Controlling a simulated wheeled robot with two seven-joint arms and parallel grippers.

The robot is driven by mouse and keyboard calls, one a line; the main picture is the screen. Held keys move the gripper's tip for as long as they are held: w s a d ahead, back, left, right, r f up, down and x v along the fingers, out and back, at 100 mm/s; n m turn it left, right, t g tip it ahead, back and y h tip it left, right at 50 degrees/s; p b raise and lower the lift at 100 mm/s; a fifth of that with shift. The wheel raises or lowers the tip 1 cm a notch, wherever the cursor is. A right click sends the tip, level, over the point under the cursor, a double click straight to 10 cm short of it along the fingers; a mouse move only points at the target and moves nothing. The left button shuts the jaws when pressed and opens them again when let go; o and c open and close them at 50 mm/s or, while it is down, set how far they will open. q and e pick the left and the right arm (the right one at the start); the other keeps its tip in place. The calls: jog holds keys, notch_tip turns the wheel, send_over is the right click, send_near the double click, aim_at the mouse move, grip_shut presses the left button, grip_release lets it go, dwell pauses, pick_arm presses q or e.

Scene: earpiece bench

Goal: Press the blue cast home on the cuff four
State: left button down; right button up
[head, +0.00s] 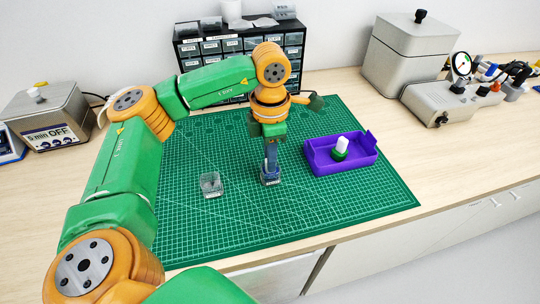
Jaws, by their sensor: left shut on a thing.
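My left gripper (270,165) points straight down over the middle of the green mat, its fingers close together. It is shut on a small dark blue piece, which looks like the blue cast (269,174). A small blue-grey block with pale marking (270,182) shows right under the fingertips, at the mat. It may be the cuff; its number is too small to read. I cannot tell how far the cast sits on it, as the fingers hide the joint. My right gripper is not in view.
A clear grey square cup (211,184) stands left of the gripper on the green cutting mat (350,210). A purple tray (368,158) at right holds a white-and-green piece (340,148). A drawer cabinet (215,48) stands behind. The mat's front is clear.

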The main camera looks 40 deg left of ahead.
pick_arm(q)
jog(key=shift+f, duration=0.15)
jog(key=c, duration=0.7)
grip_release()
jog(key=shift+c, duration=0.2)
notch_tip(320, 180, up, 7)
jog(key=shift+r, duration=0.1)
